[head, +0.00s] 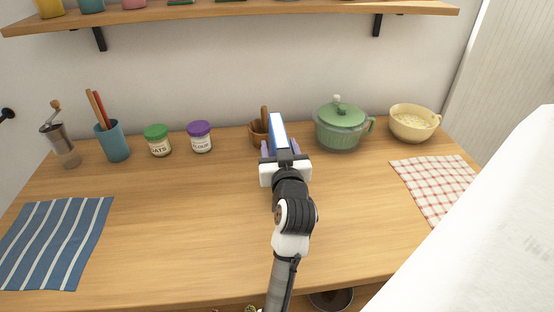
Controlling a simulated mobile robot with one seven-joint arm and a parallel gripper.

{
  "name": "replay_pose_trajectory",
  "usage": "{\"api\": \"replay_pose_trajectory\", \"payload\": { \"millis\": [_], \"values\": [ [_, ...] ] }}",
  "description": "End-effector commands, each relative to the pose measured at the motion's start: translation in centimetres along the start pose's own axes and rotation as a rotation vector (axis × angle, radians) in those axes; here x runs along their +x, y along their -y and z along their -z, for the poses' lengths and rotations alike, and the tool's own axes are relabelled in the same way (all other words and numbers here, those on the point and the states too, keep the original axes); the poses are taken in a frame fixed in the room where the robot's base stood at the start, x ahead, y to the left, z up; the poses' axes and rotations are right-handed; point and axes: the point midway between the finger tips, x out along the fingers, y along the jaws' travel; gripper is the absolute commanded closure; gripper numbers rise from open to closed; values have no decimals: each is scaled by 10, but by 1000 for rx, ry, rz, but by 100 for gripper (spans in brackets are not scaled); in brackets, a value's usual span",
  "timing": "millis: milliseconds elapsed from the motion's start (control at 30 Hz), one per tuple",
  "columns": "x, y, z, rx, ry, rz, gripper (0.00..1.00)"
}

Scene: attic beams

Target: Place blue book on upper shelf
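The blue book (278,132) is upright, with a blue cover edge and white pages showing. My gripper (281,152) is around its lower part, one finger on each side, and appears shut on it. The book is over the back middle of the wooden counter (190,220), in front of a wooden mortar; whether it touches the counter is hidden by my gripper. The upper shelf (240,9) runs along the wall at the top of the head view, and only the lower parts of the things on it show.
A mortar with pestle (257,130) stands just left of the book, a green lidded pot (340,130) to its right. A bowl (411,124), jars (200,140), a utensil cup (113,143) and a grinder (60,145) line the back. Dark brackets (376,25) hang below the shelf.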

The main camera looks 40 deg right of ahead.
Motion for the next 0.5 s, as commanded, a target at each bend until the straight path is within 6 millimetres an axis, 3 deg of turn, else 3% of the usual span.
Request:
{"api": "replay_pose_trajectory", "payload": {
  "millis": [67,400,500],
  "values": [
    [0,0,0,0,0,0,53],
    [0,0,0,0,0,0,98],
    [0,0,0,0,-1,0,100]
  ]
}}
